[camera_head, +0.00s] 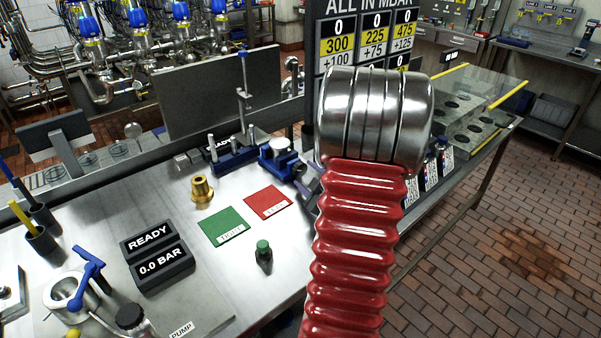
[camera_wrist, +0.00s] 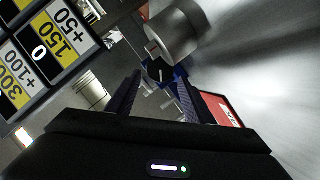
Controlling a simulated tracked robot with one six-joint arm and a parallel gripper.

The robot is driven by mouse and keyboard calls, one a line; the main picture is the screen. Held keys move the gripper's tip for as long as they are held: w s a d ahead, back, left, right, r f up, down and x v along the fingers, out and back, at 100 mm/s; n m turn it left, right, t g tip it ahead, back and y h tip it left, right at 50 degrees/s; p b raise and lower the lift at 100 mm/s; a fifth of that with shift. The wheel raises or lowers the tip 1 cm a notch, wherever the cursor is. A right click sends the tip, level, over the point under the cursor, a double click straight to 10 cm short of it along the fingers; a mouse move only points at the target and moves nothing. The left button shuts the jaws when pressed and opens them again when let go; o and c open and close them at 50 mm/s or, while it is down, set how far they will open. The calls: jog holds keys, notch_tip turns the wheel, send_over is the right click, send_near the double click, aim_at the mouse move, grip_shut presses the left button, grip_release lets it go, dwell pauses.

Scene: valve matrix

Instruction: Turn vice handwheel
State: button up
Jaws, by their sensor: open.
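The blue vice (camera_head: 279,160) stands on the steel bench in the head view, with a pale round part on top. I cannot tell whether the fingers touch the wheel.
A red pad (camera_head: 267,202) and a green pad (camera_head: 223,227) lie in front of the vice. A brass fitting (camera_head: 202,190) and a green-capped bottle (camera_head: 263,252) stand nearby. A blue-based stand (camera_head: 233,160) is left of the vice. The number board (camera_head: 337,45) rises behind.

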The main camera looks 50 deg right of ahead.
aim_at(300, 170)
jog(key=shift+x, duration=2.25)
jog(key=shift+c, duration=0.6)
jog(key=c, duration=0.7)
jog(key=shift+o, duration=0.2)
jog(key=shift+f, duration=0.1)
jog(key=shift+d+m+y, duration=0.15)
jog(key=shift+m+y, duration=0.95)
jog(key=shift+m, duration=0.5)
